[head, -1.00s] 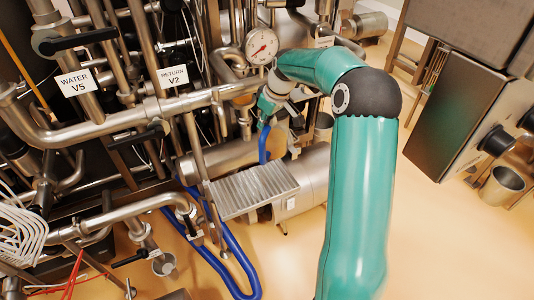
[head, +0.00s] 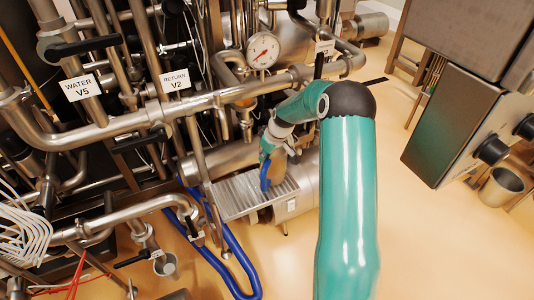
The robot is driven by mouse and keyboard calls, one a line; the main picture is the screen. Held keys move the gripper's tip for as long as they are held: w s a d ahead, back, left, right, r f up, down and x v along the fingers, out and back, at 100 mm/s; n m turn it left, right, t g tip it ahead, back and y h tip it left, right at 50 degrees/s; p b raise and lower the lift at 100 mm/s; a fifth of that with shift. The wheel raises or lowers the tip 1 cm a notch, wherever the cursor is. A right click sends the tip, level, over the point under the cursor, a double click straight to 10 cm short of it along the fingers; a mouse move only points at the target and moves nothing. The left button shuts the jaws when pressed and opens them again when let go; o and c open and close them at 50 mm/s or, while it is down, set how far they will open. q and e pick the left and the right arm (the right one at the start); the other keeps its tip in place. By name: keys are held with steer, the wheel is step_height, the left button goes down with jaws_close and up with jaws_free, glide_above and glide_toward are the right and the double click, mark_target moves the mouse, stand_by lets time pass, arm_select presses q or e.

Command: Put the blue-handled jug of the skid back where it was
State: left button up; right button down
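My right arm comes in from the lower right, and its gripper (head: 268,157) is over the ribbed metal step (head: 236,196) on the skid. A blue handle-like piece (head: 265,178) shows at the gripper's end, with a small brownish metallic surface beside it; I take this for the blue-handled jug. The gripper appears shut on it, though the fingertips and most of the jug are hidden by the wrist. The jug overlaps the right part of the ribbed step in the picture; I cannot tell whether it touches it. My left gripper is not in view.
Steel pipes with a gauge (head: 263,50) and signs WATER V5 (head: 82,88) and RETURN V2 (head: 175,81) stand behind. A blue hose (head: 236,262) loops on the floor. A small steel cup (head: 165,264) is lower left. A steel pail (head: 502,187) is at right, below a dark cabinet.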

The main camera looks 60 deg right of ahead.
steer(key=shift+r, duration=0.15)
steer(key=c, duration=1.3)
jaws_free()
